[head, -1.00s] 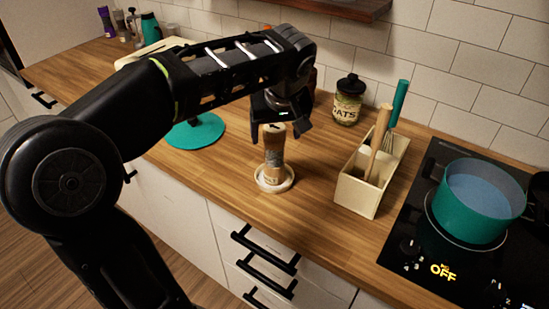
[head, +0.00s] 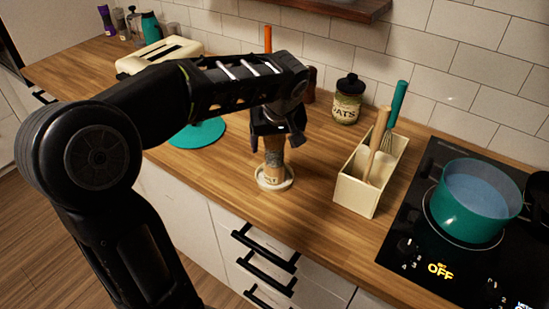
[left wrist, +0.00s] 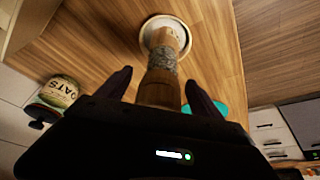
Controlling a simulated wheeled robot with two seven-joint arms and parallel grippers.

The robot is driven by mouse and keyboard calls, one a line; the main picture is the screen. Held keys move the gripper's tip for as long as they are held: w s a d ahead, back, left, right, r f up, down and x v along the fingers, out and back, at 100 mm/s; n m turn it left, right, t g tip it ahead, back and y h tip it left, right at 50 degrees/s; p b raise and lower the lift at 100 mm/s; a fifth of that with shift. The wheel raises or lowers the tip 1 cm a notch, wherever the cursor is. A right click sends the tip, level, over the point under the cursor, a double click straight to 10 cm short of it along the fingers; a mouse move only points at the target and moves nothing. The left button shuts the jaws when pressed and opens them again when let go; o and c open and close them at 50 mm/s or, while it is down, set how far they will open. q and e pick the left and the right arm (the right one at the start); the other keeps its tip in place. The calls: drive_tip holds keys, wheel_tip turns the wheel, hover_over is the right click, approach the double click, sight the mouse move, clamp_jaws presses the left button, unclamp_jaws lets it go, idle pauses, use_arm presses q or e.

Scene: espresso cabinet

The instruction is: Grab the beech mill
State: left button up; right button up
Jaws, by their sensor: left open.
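The beech mill (head: 272,165) is a light wooden cylinder with a greyish middle band. It stands upright on a round white saucer (head: 289,182) on the wooden counter. My left gripper (head: 277,143) is above it, pointing down, with its fingers around the mill's upper part. In the left wrist view, the mill (left wrist: 161,72) lies between the two spread fingertips of the left gripper (left wrist: 160,88), with a gap on each side. The mill's top is hidden behind the gripper in the head view. My right gripper is not in view.
A cream utensil holder (head: 357,193) with a wooden tool and a whisk stands to the right. An oats jar (head: 346,105) is behind. The hob with a teal pot (head: 475,210) is further right. A teal round board (head: 197,133) and a cream toaster (head: 160,55) are left.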

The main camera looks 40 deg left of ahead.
use_arm(q)
drive_tip(key=shift+c, duration=0.4)
clamp_jaws()
idle(0.5)
